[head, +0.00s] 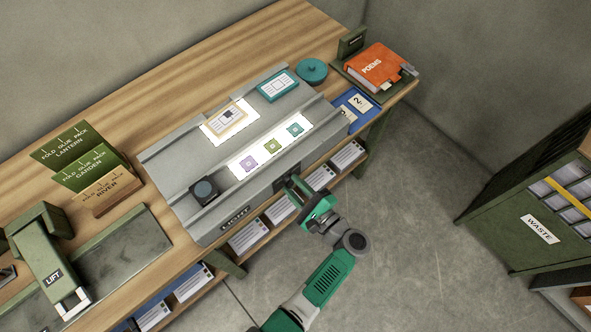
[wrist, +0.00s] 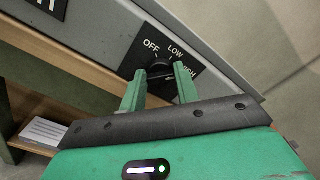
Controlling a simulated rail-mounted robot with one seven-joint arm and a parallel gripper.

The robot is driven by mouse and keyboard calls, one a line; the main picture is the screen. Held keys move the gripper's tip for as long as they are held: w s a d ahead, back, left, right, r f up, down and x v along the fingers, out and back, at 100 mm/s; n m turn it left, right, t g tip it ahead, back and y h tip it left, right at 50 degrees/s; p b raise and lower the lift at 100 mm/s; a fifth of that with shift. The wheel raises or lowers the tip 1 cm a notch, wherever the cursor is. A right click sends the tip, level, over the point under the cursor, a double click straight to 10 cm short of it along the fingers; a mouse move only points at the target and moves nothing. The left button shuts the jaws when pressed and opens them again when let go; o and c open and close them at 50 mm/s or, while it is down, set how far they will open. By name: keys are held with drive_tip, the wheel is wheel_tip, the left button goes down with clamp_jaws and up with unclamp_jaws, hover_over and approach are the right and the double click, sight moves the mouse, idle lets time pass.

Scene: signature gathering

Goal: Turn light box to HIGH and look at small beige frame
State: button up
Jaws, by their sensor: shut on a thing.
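The grey light box (head: 215,170) sits on the wooden bench, and its panels glow white. Its dark knob (wrist: 160,69) is on the front face, with OFF, LOW and HIGH labels around it. My gripper (wrist: 160,84) is shut on the knob, one green finger on each side. In the head view my gripper (head: 292,187) is at the front of the box. The fingers partly hide the knob, and I cannot tell its exact setting. The small beige frame (head: 241,123) lies on the lit upper panel, clear of my gripper.
Purple, green and teal tiles (head: 272,146) lie on the lower lit strip. A teal frame (head: 278,85) and a round teal lid (head: 312,71) are at the back right. An orange book (head: 375,65) is at the far right. Shelves with white cards (head: 249,236) are under the bench.

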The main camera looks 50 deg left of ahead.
drive_tip(key=shift+r+m, duration=0.1)
drive_tip(key=shift+m, duration=0.6)
drive_tip(key=shift+p, duration=0.35)
drive_tip(key=o, duration=1)
drive_tip(key=shift+d, duration=0.15)
drive_tip(key=d, duration=0.7)
drive_tip(key=shift+d, duration=0.3)
